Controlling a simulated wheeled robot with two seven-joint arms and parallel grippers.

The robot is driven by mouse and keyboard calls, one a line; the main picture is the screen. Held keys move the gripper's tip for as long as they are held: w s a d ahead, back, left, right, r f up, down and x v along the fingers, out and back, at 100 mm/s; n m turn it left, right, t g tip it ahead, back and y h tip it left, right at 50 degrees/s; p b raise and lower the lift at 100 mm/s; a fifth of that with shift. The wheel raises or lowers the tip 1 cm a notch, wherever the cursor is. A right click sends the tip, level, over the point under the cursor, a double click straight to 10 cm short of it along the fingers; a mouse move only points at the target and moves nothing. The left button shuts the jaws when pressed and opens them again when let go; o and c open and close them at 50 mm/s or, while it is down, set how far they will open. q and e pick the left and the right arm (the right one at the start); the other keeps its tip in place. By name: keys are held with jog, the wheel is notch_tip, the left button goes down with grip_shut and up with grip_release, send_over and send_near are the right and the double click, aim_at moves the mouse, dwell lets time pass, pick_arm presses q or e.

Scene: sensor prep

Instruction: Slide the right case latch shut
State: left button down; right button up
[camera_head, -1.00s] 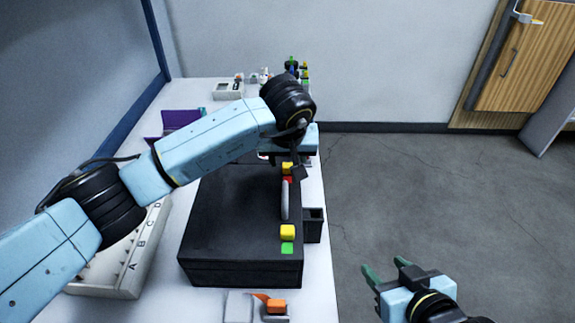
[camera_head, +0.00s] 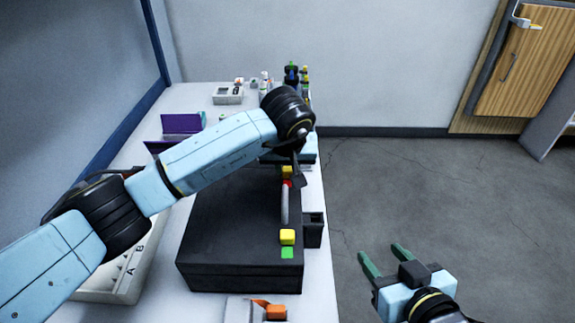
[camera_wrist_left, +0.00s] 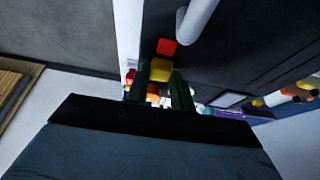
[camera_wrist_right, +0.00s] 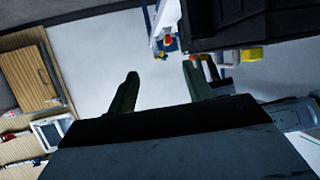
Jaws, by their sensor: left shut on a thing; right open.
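The black case (camera_head: 235,225) lies closed on the table, its handle (camera_head: 285,205) on the side facing right. The near yellow latch (camera_head: 287,237) sits beside a green patch (camera_head: 287,253). The far yellow latch (camera_head: 287,171) sits beside a red patch (camera_head: 287,183); they also show in the left wrist view as the latch (camera_wrist_left: 160,70) and patch (camera_wrist_left: 166,47). My left gripper (camera_wrist_left: 155,80) is shut on the far latch; its fingers are mostly hidden in the head view. My right gripper (camera_head: 385,257) is open and empty, right of the table above the floor.
A lettered white tray (camera_head: 125,285) is left of the case, partly under my left arm. A purple holder (camera_head: 182,124), a white box (camera_head: 228,95) and several small items stand farther back. A dark open bin (camera_head: 313,230) adjoins the case's right side. The floor at right is clear.

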pick_arm(q)
jog(key=shift+s, duration=0.1)
jog(key=shift+s+r+p, duration=0.15)
jog(key=shift+s+p, duration=0.45)
jog(key=shift+s, duration=0.4)
jog(key=shift+s+f, duration=0.15)
jog(key=shift+f, duration=0.05)
pick_arm(e)
jog(key=s+f+g, duration=0.1)
jog(key=s+d+f+g, duration=0.1)
jog(key=s+f+g+h, duration=0.1)
jog(key=f, duration=0.1)
jog(key=shift+d+f, duration=0.1)
jog(key=shift+d, duration=0.3)
pick_arm(q)
jog(key=c, duration=1.2)
grip_release()
jog(key=shift+s, duration=0.1)
pick_arm(e)
jog(key=shift+s, duration=0.1)
